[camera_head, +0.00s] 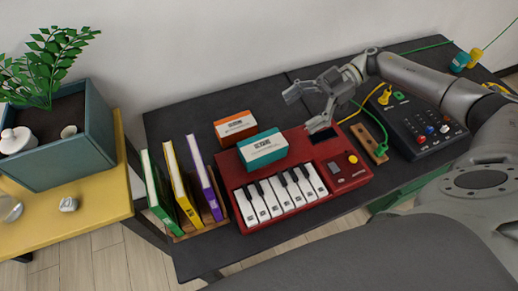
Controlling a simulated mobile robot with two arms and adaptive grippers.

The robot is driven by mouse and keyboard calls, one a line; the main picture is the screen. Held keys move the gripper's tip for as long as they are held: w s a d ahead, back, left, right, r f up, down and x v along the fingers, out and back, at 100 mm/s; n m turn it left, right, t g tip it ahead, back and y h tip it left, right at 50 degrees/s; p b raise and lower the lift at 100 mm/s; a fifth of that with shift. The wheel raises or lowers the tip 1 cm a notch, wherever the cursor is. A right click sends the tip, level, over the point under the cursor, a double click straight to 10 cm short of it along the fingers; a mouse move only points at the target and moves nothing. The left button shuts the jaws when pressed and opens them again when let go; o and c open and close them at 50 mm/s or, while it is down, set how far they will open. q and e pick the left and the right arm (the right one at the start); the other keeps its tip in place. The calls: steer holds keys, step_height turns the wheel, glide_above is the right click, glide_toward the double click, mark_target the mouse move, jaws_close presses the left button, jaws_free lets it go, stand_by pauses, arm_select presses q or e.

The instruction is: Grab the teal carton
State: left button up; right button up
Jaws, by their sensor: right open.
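The teal carton (262,150) is a small box with a white label, resting on the back left part of the red keyboard (335,157). An orange carton (236,127) stands just behind it and to its left. My right gripper (301,111) is open and empty, above the back of the keyboard, to the right of the teal carton and apart from it. Its fingers point left. My left gripper is not in view.
Books in a wooden rack (192,222) stand left of the keyboard. A black mixer (418,125) with green and yellow cables lies to the right, beside a wooden block (370,144). A teal planter (62,150) sits on a yellow table (88,199). The dark tabletop (178,122) is bare behind the books.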

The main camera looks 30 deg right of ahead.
steer(key=b, duration=0.4)
glide_toward(267, 142)
steer(key=shift+s+a+f, duration=0.15)
steer(key=shift+s, duration=0.25)
steer(key=p+x, duration=0.1)
steer(key=x, duration=0.4)
steer(key=shift+a+p, duration=0.15)
steer(key=shift+p, duration=0.15)
steer(key=x, duration=0.1)
steer(key=p+x, duration=0.1)
steer(key=x, duration=0.2)
steer(key=shift+w+a+f, duration=0.1)
steer(key=shift+w+a, duration=0.2)
steer(key=shift+w, duration=0.1)
steer(key=shift+a+f, duration=0.2)
steer(key=shift+a, duration=0.2)
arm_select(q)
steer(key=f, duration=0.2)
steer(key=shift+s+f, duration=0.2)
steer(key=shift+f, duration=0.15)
arm_select(e)
steer(key=c, duration=1.1)
